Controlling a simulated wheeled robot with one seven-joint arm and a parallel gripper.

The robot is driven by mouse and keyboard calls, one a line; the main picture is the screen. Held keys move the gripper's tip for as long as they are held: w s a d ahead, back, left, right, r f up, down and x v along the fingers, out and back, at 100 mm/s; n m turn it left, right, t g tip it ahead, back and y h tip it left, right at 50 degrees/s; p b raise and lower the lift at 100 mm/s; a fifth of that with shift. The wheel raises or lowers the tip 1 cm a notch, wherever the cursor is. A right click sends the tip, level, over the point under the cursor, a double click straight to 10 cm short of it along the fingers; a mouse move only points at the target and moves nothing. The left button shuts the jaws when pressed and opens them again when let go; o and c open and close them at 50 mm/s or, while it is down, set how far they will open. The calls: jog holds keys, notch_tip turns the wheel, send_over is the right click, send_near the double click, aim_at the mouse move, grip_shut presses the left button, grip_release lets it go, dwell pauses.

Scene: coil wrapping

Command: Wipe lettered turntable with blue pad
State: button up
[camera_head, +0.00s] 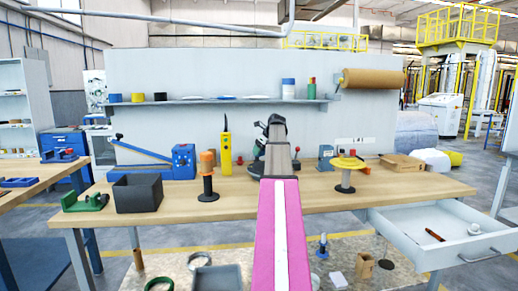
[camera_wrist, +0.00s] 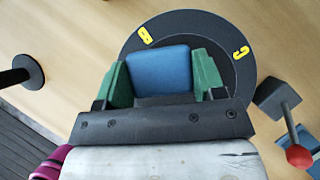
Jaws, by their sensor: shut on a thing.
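My gripper (camera_wrist: 157,84) is shut on the blue pad (camera_wrist: 159,68), with one green finger on each side of it. The dark round turntable (camera_wrist: 192,22) lies on the wooden bench beyond and under the pad in the wrist view. Two yellow letters show on it, a B (camera_wrist: 145,36) and a G (camera_wrist: 240,52). My gripper and the pad hide its near part. I cannot tell if the pad touches its surface. In the head view my arm covers most of the turntable and hides the pad.
A clamp-like tool with a red ball knob (camera_wrist: 298,156) stands close right of the turntable. A dark round base with a post (camera_wrist: 27,74) stands to the left. In the head view, a yellow upright tool (camera_head: 226,153) and a yellow-topped stand (camera_head: 346,175) flank my arm. The drawer (camera_head: 425,222) is open.

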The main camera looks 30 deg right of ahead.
jog(key=shift+r, duration=0.95)
